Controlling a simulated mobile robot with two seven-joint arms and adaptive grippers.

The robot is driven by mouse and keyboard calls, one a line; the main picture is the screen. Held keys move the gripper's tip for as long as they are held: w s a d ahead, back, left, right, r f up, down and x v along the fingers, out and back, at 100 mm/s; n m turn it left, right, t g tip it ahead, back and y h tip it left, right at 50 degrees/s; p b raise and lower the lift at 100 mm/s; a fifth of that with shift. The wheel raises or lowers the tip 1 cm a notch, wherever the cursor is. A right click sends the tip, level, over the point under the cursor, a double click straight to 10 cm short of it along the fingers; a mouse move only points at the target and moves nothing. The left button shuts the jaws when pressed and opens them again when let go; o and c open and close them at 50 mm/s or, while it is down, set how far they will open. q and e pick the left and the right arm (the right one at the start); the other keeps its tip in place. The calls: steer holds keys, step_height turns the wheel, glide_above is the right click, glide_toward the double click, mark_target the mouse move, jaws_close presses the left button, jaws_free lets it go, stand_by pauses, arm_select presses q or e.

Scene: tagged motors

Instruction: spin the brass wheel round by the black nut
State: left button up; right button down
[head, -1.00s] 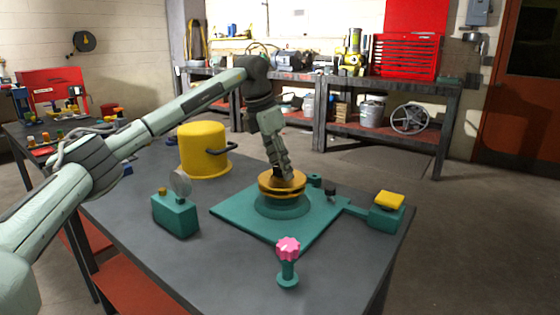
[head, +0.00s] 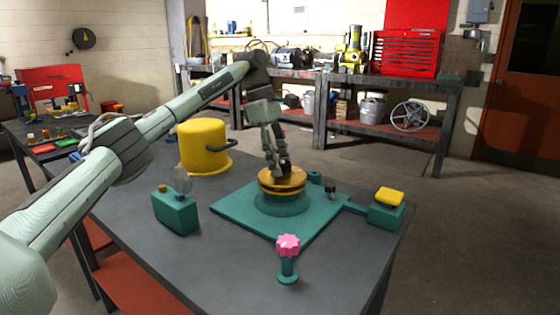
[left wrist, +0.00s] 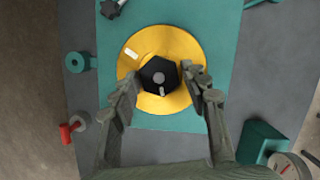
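The brass wheel (head: 283,183) lies flat on a round teal hub on a teal base plate (head: 235,207). The left wrist view shows its face (left wrist: 185,100) from above, with a pale mark near the upper left of the rim. The black nut (left wrist: 158,77) is six-sided and sits at the wheel's centre. In the head view it is mostly hidden by my fingers. My left gripper (head: 276,168) points down over the wheel. Its two fingers (left wrist: 160,78) stand apart on either side of the nut, seemingly with narrow gaps. My right gripper is out of view.
A pink knob (head: 288,245) stands at the front. A teal box with a yellow top (head: 389,197) is to the right. A teal box with a dial (head: 176,213) and a yellow pot (head: 204,148) are to the left. The front left tabletop is clear.

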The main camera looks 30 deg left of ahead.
arm_select(q)
steer(key=o, duration=0.4)
steer(key=shift+f+n+t+b, duration=0.15)
steer(key=shift+n+t+b, duration=0.2)
steer(key=shift+n, duration=0.45)
steer(key=n+t, duration=0.1)
steer(key=n, duration=0.3)
steer(key=shift+s+d+y+b, duration=0.15)
steer(key=shift+y+b, duration=0.2)
steer(key=shift+y, duration=0.05)
steer(key=n+t+y, duration=0.1)
steer(key=n, duration=0.3)
steer(key=shift+d+n, duration=0.15)
steer(key=shift+n, duration=0.25)
steer(key=n+y, duration=0.1)
steer(key=n, duration=0.3)
steer(key=shift+s, duration=0.1)
steer(key=shift+c, duration=0.5)
